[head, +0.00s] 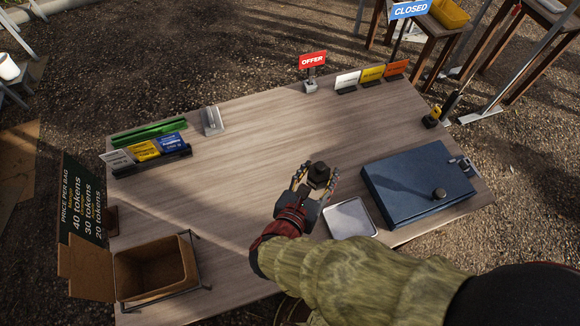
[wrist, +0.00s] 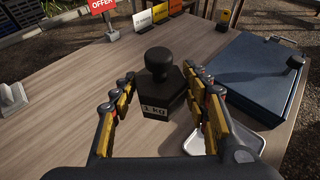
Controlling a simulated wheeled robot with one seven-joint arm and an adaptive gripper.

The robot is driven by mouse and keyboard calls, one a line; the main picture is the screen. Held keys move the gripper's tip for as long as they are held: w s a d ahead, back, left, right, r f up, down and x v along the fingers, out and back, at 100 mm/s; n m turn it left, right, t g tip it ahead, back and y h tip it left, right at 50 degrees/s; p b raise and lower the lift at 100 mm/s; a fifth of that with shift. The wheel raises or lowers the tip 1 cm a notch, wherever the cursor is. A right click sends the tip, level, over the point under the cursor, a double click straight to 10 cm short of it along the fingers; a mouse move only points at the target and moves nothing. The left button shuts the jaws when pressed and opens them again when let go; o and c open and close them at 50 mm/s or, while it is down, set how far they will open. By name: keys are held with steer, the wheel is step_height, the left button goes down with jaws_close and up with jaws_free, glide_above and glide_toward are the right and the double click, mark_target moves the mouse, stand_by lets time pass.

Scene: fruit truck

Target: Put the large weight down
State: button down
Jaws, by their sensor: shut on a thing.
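The large weight (wrist: 160,88) is black, with a round knob on top and a label that reads like "2 KG" or "3 KG". It stands upright between the fingers of my gripper (wrist: 162,110) in the wrist view. In the head view my gripper (head: 314,188) is over the front middle of the table, with the weight (head: 319,173) at its fingertips. The gripper is shut on the weight. The weight's underside is hidden, so I cannot tell whether it touches the wooden table (head: 240,160).
A metal tray (head: 349,218) lies just right of my gripper. A blue case (head: 415,185) with a dark knob on it is further right. An open cardboard box (head: 150,268) is at the front left. Sign holders (head: 152,150) stand at the left. The table's middle is clear.

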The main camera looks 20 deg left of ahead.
steer(key=shift+s+a, duration=0.15)
steer(key=shift+a+f, duration=0.2)
steer(key=w+a+f+b, duration=0.3)
steer(key=w+a+f, duration=0.1)
steer(key=w+a, duration=0.15)
steer(key=b, duration=0.2)
glide_above(290, 166)
step_height(290, 166, down, 5)
steer(key=shift+s+d+r, duration=0.1)
steer(key=shift+s, duration=0.05)
steer(key=shift+f, duration=0.3)
steer(key=shift+f+b, duration=0.65)
steer(key=shift+f, duration=0.9)
steer(key=shift+a+f, duration=0.1)
steer(key=shift+a, duration=0.1)
steer(key=c, duration=1)
jaws_free()
steer(key=shift+d+f, duration=0.1)
steer(key=shift+o, duration=0.2)
